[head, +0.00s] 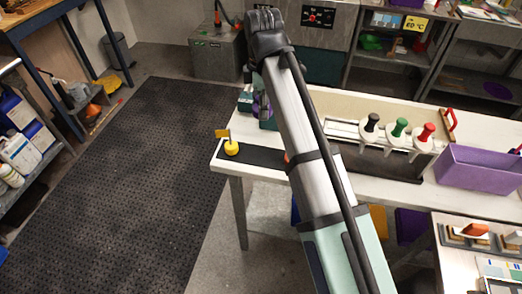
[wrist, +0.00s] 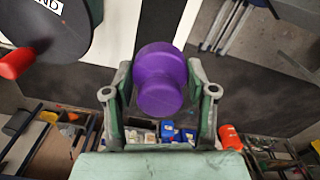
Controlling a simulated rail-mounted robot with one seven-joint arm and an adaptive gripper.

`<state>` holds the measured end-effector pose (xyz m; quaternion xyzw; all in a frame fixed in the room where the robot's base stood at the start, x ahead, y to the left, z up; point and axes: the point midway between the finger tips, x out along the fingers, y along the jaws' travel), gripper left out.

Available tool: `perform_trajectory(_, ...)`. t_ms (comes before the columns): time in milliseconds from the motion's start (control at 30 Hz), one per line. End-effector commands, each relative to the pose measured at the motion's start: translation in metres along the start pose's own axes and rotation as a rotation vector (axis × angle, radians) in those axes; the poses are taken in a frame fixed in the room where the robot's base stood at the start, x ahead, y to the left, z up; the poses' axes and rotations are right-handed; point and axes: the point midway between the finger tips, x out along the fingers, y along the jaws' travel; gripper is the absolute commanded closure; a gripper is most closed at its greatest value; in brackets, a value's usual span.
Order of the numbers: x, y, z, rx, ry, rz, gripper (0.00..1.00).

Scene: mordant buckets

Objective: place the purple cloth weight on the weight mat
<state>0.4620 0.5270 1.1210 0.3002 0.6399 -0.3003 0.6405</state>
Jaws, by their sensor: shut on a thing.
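The purple cloth weight (wrist: 160,75) is a round, stepped knob between the fingers of my gripper (wrist: 159,70) in the wrist view. My gripper is shut on it. In the head view, a bit of purple (head: 257,106) and green fingers show beside my arm, above the left part of the white table. The weight mat looks to be the dark strip (head: 262,158) along the table's near edge; my arm hides part of it. A dark strip also shows behind the weight in the wrist view (wrist: 157,22). Whether the weight touches anything is unclear.
Black, green and red handled tools (head: 400,130) stand in a white rack, right of my arm. A purple bin (head: 478,168) is further right. A black round thing (wrist: 55,22) with a red handle shows upper left.

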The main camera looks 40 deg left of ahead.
Motion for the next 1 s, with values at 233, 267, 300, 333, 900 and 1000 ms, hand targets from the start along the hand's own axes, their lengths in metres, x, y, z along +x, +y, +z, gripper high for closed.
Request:
perform_trajectory(233, 0.054, -0.002, 0.001, 0.0, -0.001, -0.004, 1.0)
perform_trajectory(267, 0.06, -0.002, 0.001, 0.0, -0.001, -0.003, 1.0)
perform_trajectory(300, 0.069, -0.003, 0.001, 0.0, -0.001, -0.003, 1.0)
perform_trajectory(333, 0.076, -0.003, 0.001, 0.0, -0.001, -0.003, 1.0)
perform_trajectory(900, 0.148, 0.0, 0.0, 0.0, 0.0, 0.001, 1.0)
perform_trajectory(1000, 0.155, -0.001, 0.001, 0.0, 0.0, -0.001, 1.0)
